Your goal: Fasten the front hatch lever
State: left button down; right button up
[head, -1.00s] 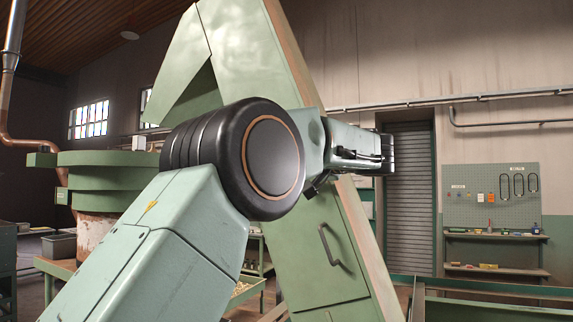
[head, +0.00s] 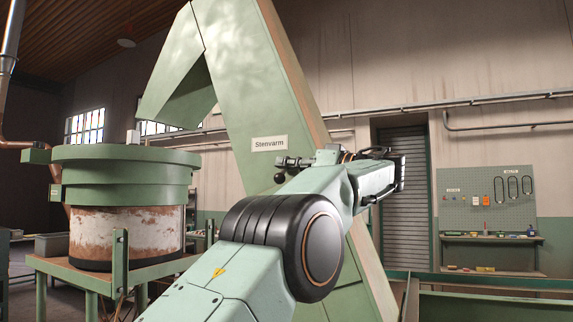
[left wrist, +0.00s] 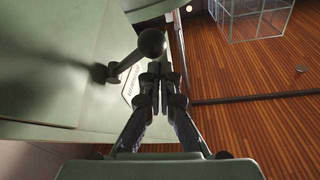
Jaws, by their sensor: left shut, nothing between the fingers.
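The lever (left wrist: 126,60) is a dark arm ending in a ball knob (left wrist: 150,43), set on a pale green panel (left wrist: 50,60) in the left wrist view. In the head view its dark knob (head: 279,178) shows against the tall slanted green machine (head: 245,75), just under the plate reading "Stenvarm" (head: 270,143). My left gripper (head: 282,162) is shut and empty, pointing left. Its fingertips (left wrist: 160,68) are close beside the knob; I cannot tell whether they touch. The lever's foot is hidden in the head view by my arm. My right gripper is out of view.
A round green and rusty vat (head: 125,200) stands on a green table at left. A pegboard (head: 487,200) with tools and a shelf is at the back right. A green rail (head: 490,284) crosses the lower right. My arm covers the machine's lower front.

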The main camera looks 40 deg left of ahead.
pick_arm(q)
jog(key=shift+f, duration=0.55)
jog(key=shift+w, duration=0.15)
